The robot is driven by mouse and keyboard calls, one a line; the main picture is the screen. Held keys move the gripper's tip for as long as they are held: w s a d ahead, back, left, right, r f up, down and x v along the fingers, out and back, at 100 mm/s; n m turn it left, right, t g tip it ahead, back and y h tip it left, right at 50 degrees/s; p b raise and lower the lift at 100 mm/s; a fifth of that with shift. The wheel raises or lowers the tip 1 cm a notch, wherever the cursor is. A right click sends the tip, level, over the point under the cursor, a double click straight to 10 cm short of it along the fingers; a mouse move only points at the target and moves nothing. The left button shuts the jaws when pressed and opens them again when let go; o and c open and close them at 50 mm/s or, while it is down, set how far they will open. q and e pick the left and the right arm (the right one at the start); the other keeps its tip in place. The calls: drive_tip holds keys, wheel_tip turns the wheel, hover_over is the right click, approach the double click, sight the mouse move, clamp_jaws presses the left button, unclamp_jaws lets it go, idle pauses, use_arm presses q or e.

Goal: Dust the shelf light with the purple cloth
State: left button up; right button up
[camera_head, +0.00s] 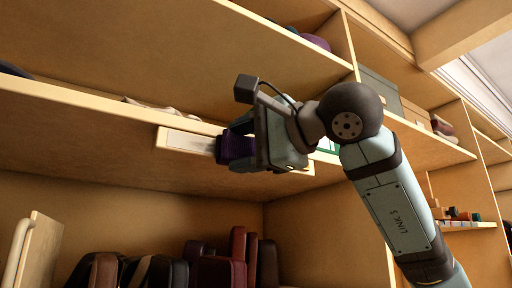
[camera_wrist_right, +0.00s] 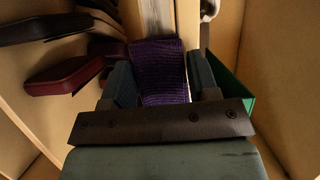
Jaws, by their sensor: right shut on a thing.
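The shelf light (camera_head: 186,141) is a pale flat bar along the front underside of a wooden shelf in the head view. In the right wrist view the light (camera_wrist_right: 157,18) runs up and away beyond the cloth. My right gripper (camera_head: 232,148) is shut on the purple cloth (camera_head: 236,147), which is against the light near its middle. In the wrist view the cloth (camera_wrist_right: 161,70) shows between the two fingers of my right gripper (camera_wrist_right: 163,82). The gripper hides part of the light. My left gripper is not in view.
Dark and maroon bags (camera_head: 222,270) stand in the compartment below. A pale panel with a handle (camera_head: 32,250) is at lower left. A grey-green box (camera_head: 380,90) sits on the shelf to the right. A green item (camera_wrist_right: 236,92) shows right of the gripper.

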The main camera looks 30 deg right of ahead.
sight(171, 140)
drive_tip(key=shift+s+a+b, duration=0.15)
drive_tip(key=shift+a+b, duration=0.3)
drive_tip(key=shift+a, duration=4.15)
drive_tip(key=shift+d, duration=0.1)
drive_tip(key=shift+s+f+b, duration=0.15)
drive_tip(key=shift+s+b, duration=0.25)
drive_tip(key=shift+s, duration=0.1)
drive_tip(key=shift+s+d+b, duration=0.15)
drive_tip(key=shift+s+b, duration=0.55)
drive_tip(key=shift+s, duration=1.7)
drive_tip(key=shift+s, duration=0.1)
